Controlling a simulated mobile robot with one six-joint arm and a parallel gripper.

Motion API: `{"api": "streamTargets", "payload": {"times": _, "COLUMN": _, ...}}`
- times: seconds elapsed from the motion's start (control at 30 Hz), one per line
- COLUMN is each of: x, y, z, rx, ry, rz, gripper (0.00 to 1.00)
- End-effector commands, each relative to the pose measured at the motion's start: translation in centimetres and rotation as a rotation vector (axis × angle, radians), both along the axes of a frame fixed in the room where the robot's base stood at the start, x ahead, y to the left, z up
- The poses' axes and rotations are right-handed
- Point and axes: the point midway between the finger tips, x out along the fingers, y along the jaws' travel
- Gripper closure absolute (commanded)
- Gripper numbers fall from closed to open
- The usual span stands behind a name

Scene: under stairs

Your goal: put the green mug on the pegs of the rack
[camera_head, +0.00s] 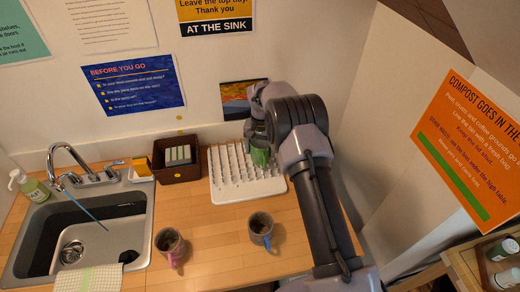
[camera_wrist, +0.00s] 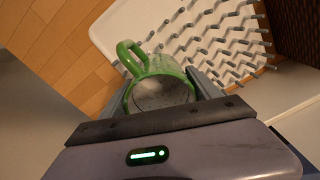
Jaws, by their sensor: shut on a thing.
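The green mug (camera_head: 260,157) is at the right part of the white peg rack (camera_head: 226,197), partly hidden by my arm in the head view. In the wrist view the green mug (camera_wrist: 160,86) sits between the two fingers of my gripper (camera_wrist: 172,92), which is shut on it. The rack's grey pegs (camera_wrist: 220,42) are just beyond the mug. I cannot tell whether the mug touches the pegs.
Two other mugs, one with a pink handle (camera_head: 170,245) and one with a blue handle (camera_head: 261,228), stand on the wooden counter in front of the rack. A brown basket (camera_head: 178,170) is left of the rack. A sink (camera_head: 95,235) is further left.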

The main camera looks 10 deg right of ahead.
Motion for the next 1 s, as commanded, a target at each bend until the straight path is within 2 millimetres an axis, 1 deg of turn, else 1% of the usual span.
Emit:
{"api": "streamTargets", "payload": {"times": 0.2, "x": 0.1, "y": 0.0, "z": -0.1, "rx": 0.0, "ry": -0.003, "rz": 0.001, "gripper": 1.0}}
{"api": "streamTargets", "payload": {"times": 0.33, "x": 0.1, "y": 0.0, "z": -0.6, "rx": 0.0, "ry": -0.003, "rz": 0.001, "gripper": 1.0}}
{"api": "streamTargets", "payload": {"times": 0.37, "x": 0.1, "y": 0.0, "z": -0.5, "rx": 0.0, "ry": -0.003, "rz": 0.001, "gripper": 0.24}}
{"api": "streamTargets", "payload": {"times": 0.4, "x": 0.1, "y": 0.1, "z": -0.5, "rx": 0.0, "ry": -0.002, "rz": 0.001, "gripper": 0.17}}
{"api": "streamTargets", "payload": {"times": 0.47, "x": 0.1, "y": 0.1, "z": -0.5, "rx": 0.0, "ry": -0.003, "rz": 0.001, "gripper": 0.06}}
{"api": "streamTargets", "payload": {"times": 0.77, "x": 0.1, "y": 0.1, "z": -0.2, "rx": 0.0, "ry": -0.003, "rz": 0.001, "gripper": 0.06}}
{"api": "streamTargets", "payload": {"times": 0.87, "x": 0.1, "y": 0.0, "z": 1.1, "rx": 0.0, "ry": -0.004, "rz": 0.0, "gripper": 0.06}}
{"api": "streamTargets", "payload": {"times": 1.0, "x": 0.1, "y": 0.0, "z": 5.1, "rx": 0.0, "ry": -0.008, "rz": 0.001, "gripper": 0.06}}
